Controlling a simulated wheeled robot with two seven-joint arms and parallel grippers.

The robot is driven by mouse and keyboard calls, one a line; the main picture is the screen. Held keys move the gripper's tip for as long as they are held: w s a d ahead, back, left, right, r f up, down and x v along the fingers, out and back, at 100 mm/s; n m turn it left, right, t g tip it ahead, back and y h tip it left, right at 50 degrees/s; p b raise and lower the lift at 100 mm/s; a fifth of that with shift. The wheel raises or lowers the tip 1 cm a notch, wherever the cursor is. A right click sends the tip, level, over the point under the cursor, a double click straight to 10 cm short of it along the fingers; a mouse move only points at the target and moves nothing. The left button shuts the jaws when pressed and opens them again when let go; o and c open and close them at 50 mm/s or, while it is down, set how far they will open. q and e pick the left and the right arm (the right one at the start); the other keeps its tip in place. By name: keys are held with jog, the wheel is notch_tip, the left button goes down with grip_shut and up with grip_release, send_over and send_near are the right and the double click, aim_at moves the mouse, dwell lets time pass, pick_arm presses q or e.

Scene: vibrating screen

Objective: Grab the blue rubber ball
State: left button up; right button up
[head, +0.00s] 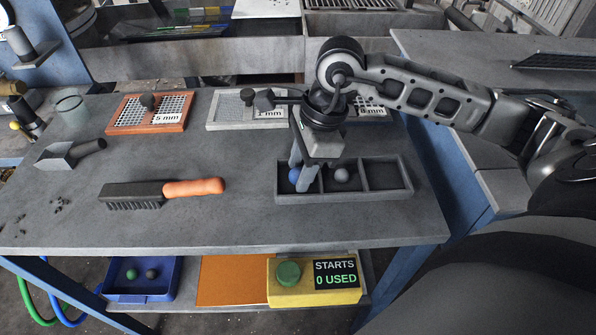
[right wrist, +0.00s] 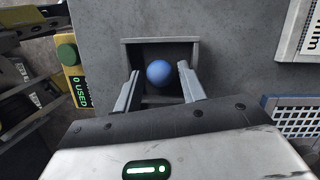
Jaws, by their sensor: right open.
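The blue rubber ball (head: 294,175) lies in the left compartment of a grey divided tray (head: 340,195) on the table. It also shows in the right wrist view (right wrist: 159,72), between and slightly beyond the fingertips. My right gripper (head: 303,180) points down into that compartment from above. Its fingers (right wrist: 157,84) are open, one on each side of the ball, with a visible gap on both sides. In the head view a finger partly covers the ball. My left gripper is not in either view.
A grey ball (head: 341,175) sits in the middle compartment. A brush with an orange handle (head: 193,187), a scoop (head: 67,154) and an orange-framed 5 mm screen (head: 150,112) lie to the left. Below are a blue bin (head: 142,290) and a yellow box with a green button (head: 289,273).

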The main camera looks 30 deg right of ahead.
jog(key=shift+a+f, duration=0.1)
jog(key=shift+f, duration=0.15)
jog(key=c, duration=0.7)
jog(key=shift+r, duration=0.15)
